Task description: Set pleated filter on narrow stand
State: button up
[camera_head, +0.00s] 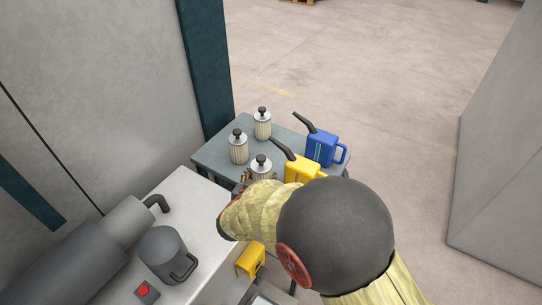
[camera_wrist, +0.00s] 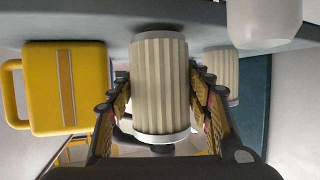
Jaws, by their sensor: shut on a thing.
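A pleated filter (camera_wrist: 159,85) with pale ribs, metal end caps and a dark knob is between the fingers of my gripper (camera_wrist: 160,98) in the wrist view, which shows the scene upside down. My gripper is shut on it. In the head view the held filter (camera_head: 261,164) is at the near side of a grey table (camera_head: 215,156), its lower part hidden by my arm. I cannot tell whether its base touches the table. Two similar filters stand upright behind it, one at left (camera_head: 238,151) and one farther back (camera_head: 262,127). I cannot tell which surface is the narrow stand.
A yellow can (camera_head: 301,170) stands close right of the held filter, and a blue can (camera_head: 322,147) beyond it; both have dark spouts. A pale cabinet (camera_head: 195,215) with a grey canister (camera_head: 165,254) and a red button (camera_head: 143,290) is nearer left. Open floor lies beyond.

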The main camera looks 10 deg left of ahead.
jog(key=w, duration=0.3)
jog(key=w+b, duration=0.1)
jog(key=w, duration=0.2)
jog(key=w+b, duration=0.1)
jog(key=w, duration=0.2)
jog(key=shift+w+d+r, duration=0.1)
jog(key=shift+w+r, duration=0.2)
jog(key=shift+w, duration=0.1)
jog(key=b+x, duration=0.2)
jog(key=x, duration=0.1)
jog(key=shift+w, duration=0.15)
jog(key=shift+f, duration=0.1)
jog(key=o, duration=1.3)
jog(key=shift+c, duration=0.2)
jog(key=shift+o, duration=0.3)
